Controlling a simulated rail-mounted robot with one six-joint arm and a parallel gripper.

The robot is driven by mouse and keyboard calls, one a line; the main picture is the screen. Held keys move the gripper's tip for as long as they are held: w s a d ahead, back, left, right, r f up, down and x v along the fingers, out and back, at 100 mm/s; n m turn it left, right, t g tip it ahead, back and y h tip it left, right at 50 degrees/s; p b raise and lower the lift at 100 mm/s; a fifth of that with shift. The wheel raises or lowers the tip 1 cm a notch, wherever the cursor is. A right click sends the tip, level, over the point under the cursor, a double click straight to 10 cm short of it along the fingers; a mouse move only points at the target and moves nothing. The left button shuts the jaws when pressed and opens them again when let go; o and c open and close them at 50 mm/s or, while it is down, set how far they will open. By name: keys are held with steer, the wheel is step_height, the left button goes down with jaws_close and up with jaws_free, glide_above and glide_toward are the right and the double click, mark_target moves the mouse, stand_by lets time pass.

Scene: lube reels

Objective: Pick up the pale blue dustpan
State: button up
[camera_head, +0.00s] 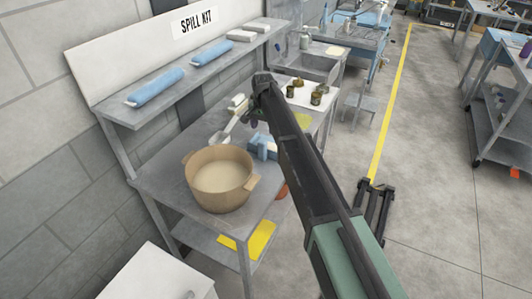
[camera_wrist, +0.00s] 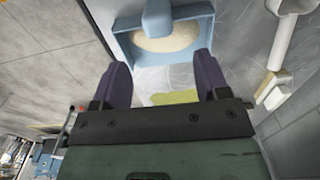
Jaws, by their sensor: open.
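The pale blue dustpan (camera_head: 262,146) lies on the grey bench top, just right of a large tan tub and partly hidden behind my arm. In the wrist view the dustpan (camera_wrist: 196,22) is at the top, with its handle (camera_wrist: 158,18) running off the top edge. A pale beige patch shows inside its pan. My gripper (camera_wrist: 162,64) is open and empty; its two purple fingers point towards the pan with a gap between them and the dustpan seen beyond. In the head view my gripper (camera_head: 252,117) hangs over the bench, behind the dustpan. I see no contact.
The tan tub (camera_head: 220,182) holds beige granules. A white scoop (camera_head: 224,133) lies behind it. A white tray (camera_head: 318,92) with several small cans is further back. A shelf (camera_head: 180,88) with blue rolls and a SPILL KIT sign (camera_head: 196,22) rises along the wall.

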mark_target(264, 142)
step_height(264, 142, down, 9)
steer(key=b, duration=0.7)
steer(key=shift+r, duration=0.3)
jaws_close()
steer(key=shift+r, duration=0.1)
step_height(264, 142, up, 20)
steer(key=p, duration=2)
